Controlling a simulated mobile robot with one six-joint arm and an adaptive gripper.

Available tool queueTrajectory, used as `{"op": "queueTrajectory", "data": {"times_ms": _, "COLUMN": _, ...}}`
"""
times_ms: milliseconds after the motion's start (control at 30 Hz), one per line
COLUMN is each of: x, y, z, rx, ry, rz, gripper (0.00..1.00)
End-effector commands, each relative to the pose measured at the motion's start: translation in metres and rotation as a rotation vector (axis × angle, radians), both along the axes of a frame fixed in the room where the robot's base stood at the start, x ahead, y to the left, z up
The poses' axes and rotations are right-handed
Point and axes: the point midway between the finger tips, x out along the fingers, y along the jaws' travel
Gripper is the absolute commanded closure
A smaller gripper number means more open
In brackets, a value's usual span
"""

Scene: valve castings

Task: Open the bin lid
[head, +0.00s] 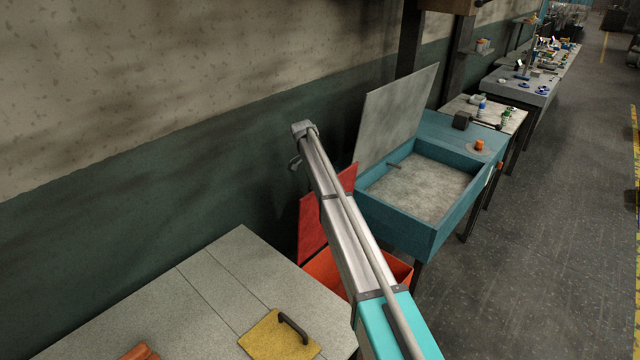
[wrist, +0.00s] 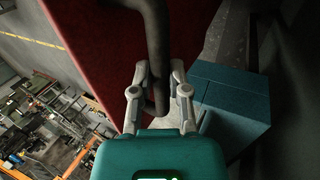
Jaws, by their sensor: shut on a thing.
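The red bin lid (head: 312,232) stands raised toward the wall in the head view, partly hidden behind my arm. The orange-red bin (head: 324,272) is below it, its middle also covered by my arm. In the wrist view, the red lid (wrist: 100,45) fills the upper middle, with a dark bar handle (wrist: 157,40) on it. My gripper (wrist: 160,98) is shut on the lower part of this handle, one finger on each side. My gripper's fingers are hidden in the head view.
A grey table (head: 230,280) with a yellow handled plate (head: 280,337) stands at the near left. A teal box-like bench (head: 420,240) with its grey lid (head: 396,115) up stands right of the bin. The wall is close behind. The floor (head: 560,220) at right is clear.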

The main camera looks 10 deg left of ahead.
Motion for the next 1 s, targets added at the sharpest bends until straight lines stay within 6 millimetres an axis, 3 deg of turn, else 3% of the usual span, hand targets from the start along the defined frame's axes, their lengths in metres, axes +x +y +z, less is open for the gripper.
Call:
{"op": "queueTrajectory", "data": {"times_ms": 367, "x": 0.0054, "y": 0.0003, "z": 0.0007, "rx": -0.010, "ry": -0.009, "rz": 0.003, "gripper": 1.00}}
{"op": "queueTrajectory", "data": {"times_ms": 400, "x": 0.0054, "y": 0.0005, "z": 0.0007, "rx": -0.010, "ry": -0.009, "rz": 0.003, "gripper": 0.73}}
{"op": "queueTrajectory", "data": {"times_ms": 567, "x": 0.0032, "y": 0.0031, "z": 0.0008, "rx": -0.009, "ry": -0.006, "rz": 0.005, "gripper": 0.43}}
{"op": "queueTrajectory", "data": {"times_ms": 1000, "x": -0.0003, "y": 0.0068, "z": 0.0025, "rx": -0.006, "ry": -0.007, "rz": 0.006, "gripper": 0.43}}
